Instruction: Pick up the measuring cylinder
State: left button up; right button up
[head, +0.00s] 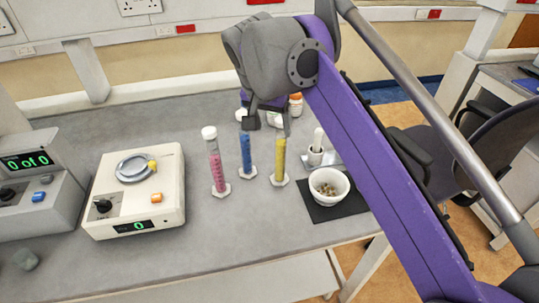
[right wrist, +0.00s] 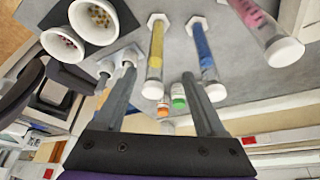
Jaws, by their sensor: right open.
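Three upright measuring cylinders on white hexagonal bases stand on the grey bench: a pink-filled one with a white top (head: 216,165), a blue one (head: 246,155) and a yellow one (head: 279,162). My right gripper (head: 268,120) is open and empty, above and seemingly behind the blue and yellow cylinders. In the right wrist view, the yellow cylinder (right wrist: 156,48) shows between the lines of the open fingers (right wrist: 160,90), apart from them. The blue cylinder (right wrist: 202,48) is near the right finger's line, and the pink one (right wrist: 265,32) is farther right. My left gripper is out of view.
A balance (head: 165,195) and a counter reading "0 of 0" (head: 55,208) stand left. Small bottles (head: 296,103) stand behind.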

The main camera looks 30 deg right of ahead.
aim_at(281, 142)
jog(key=shift+w+d+f, duration=0.65)
jog(key=shift+d, duration=0.25)
jog(key=shift+d+f+b, duration=0.2)
jog(key=shift+f, duration=0.35)
jog(key=shift+d+f+b, duration=0.15)
jog(key=shift+f+b, duration=0.05)
jog(key=shift+f, duration=0.35)
jog(key=shift+w+f, duration=0.2)
jog(key=shift+f, duration=0.35)
jog(key=b+x, duration=0.1)
jog(key=x, duration=0.4)
jog(key=shift+d, duration=0.2)
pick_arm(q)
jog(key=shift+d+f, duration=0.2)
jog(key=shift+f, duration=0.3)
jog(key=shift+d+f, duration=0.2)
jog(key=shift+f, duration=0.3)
pick_arm(e)
grip_shut()
